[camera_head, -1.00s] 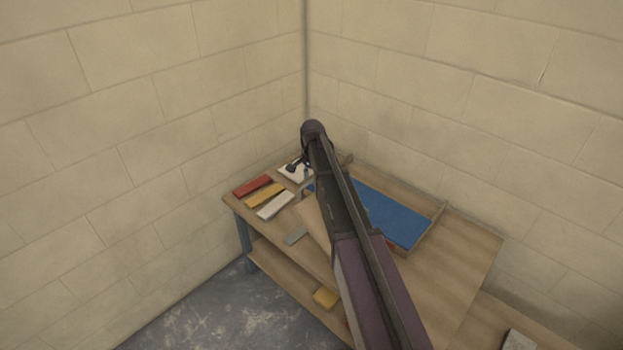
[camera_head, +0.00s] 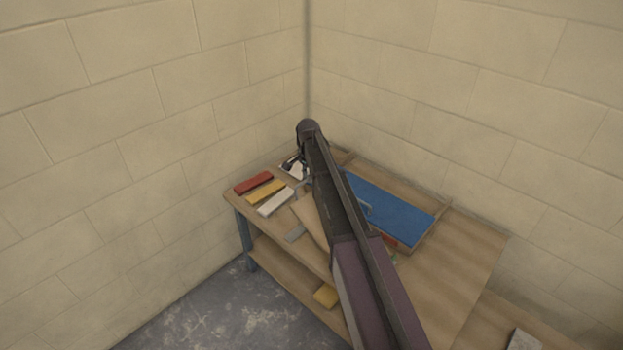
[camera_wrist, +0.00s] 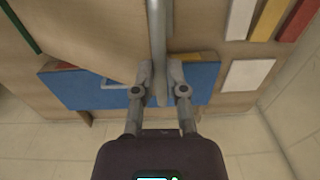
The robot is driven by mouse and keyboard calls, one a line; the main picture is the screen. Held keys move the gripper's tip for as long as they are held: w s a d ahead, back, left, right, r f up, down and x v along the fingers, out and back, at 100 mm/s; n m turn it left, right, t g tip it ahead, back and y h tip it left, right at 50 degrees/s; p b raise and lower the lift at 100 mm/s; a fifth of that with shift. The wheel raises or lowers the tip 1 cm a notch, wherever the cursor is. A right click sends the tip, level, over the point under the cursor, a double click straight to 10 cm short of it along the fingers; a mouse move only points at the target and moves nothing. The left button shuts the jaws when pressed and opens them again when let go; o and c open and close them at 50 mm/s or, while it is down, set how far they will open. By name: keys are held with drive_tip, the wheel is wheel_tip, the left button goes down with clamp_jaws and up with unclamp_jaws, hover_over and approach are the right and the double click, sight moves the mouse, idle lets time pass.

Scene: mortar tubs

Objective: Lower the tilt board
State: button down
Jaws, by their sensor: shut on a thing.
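The tilt board, a plain wooden board (camera_wrist: 95,30), fills the upper left of the wrist view. A strip of it (camera_head: 312,221) shows left of my arm in the head view. A grey bar (camera_wrist: 157,35) runs along its right edge, down between my fingertips. My gripper (camera_wrist: 159,70) is closed about this bar, one finger on each side. Beneath lies a blue panel (camera_wrist: 200,82), which shows in a wooden frame on the bench in the head view (camera_head: 393,208). My arm hides much of the board and the gripper in the head view.
Red (camera_head: 253,183), yellow (camera_head: 266,193) and white (camera_head: 277,201) slabs lie at the bench's left end. Another white slab (camera_wrist: 248,74) lies right of my gripper. A yellow block (camera_head: 326,296) is on the lower shelf. Walls close the corner behind; the bench's right part is bare.

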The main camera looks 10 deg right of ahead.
drive_tip(key=w+a+f+b, duration=0.3)
drive_tip(key=w+f+b, duration=0.2)
drive_tip(key=f+b, duration=0.4)
drive_tip(key=shift+a+f, duration=0.3)
drive_tip(key=shift+f, duration=0.25)
drive_tip(key=c, duration=1.2)
unclamp_jaws()
drive_tip(key=shift+r, duration=0.15)
drive_tip(key=shift+c, duration=0.2)
drive_tip(key=o, duration=0.6)
drive_tip(key=shift+c, duration=0.2)
drive_tip(key=shift+s, duration=0.1)
drive_tip(key=shift+s+d+r, duration=0.1)
drive_tip(key=shift+r, duration=0.1)
